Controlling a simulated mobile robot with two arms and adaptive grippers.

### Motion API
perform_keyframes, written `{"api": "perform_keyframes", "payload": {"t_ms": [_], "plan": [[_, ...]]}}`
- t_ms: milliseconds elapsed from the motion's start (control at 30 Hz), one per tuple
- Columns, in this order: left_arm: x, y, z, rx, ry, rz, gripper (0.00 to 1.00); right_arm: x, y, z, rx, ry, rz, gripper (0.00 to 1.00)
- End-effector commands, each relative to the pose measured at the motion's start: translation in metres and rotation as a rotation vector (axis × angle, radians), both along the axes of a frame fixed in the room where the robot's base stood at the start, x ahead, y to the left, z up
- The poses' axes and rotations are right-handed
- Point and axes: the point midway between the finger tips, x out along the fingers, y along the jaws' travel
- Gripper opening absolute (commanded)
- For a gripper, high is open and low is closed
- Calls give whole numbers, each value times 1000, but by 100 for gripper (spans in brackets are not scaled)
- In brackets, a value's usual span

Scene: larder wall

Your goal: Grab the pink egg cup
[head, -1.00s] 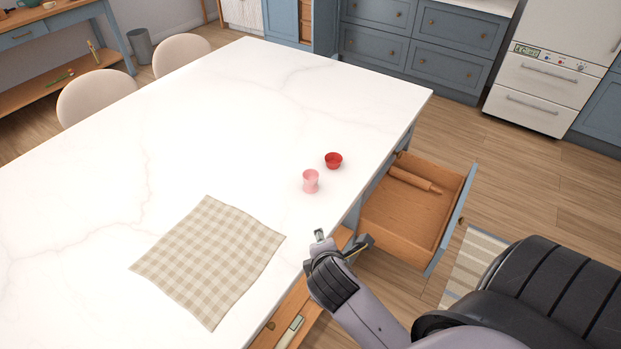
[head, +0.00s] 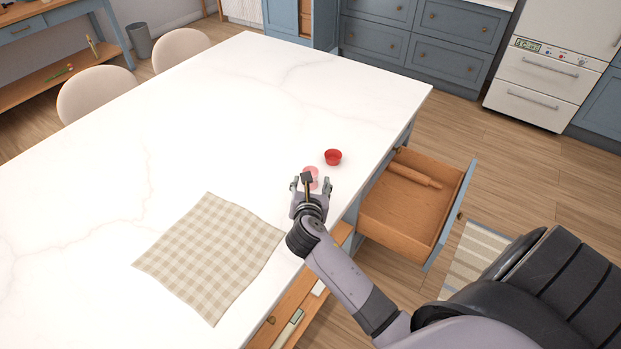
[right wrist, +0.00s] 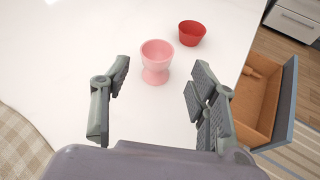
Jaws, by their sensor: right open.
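The pink egg cup (right wrist: 156,62) stands upright on the white marble worktop, ahead of and between the fingers of my right gripper (right wrist: 160,100) in the right wrist view. The fingers are spread wide and nothing is between their tips. In the head view the egg cup (head: 311,171) is partly hidden behind my right gripper (head: 311,183), which is above the worktop near its right edge. My left gripper does not show.
A small red bowl (head: 333,157) stands just behind and right of the egg cup. A checked cloth (head: 210,255) lies to the left. An open drawer (head: 405,220) with a rolling pin (head: 415,176) juts out on the right. The far worktop is clear.

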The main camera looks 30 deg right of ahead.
Motion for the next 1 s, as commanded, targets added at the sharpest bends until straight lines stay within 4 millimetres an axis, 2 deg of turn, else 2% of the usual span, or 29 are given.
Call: {"api": "perform_keyframes", "payload": {"t_ms": [133, 433, 700, 1000], "plan": [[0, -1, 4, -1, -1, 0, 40, 20, -14, -9, 0, 0, -1, 54], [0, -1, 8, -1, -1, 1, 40, 35, -25, -19, 4, 0, -1, 54], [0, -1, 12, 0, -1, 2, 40, 60, -43, -38, 3, -1, -2, 54], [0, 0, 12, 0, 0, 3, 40, 65, -47, -41, 3, -1, 0, 54]]}}
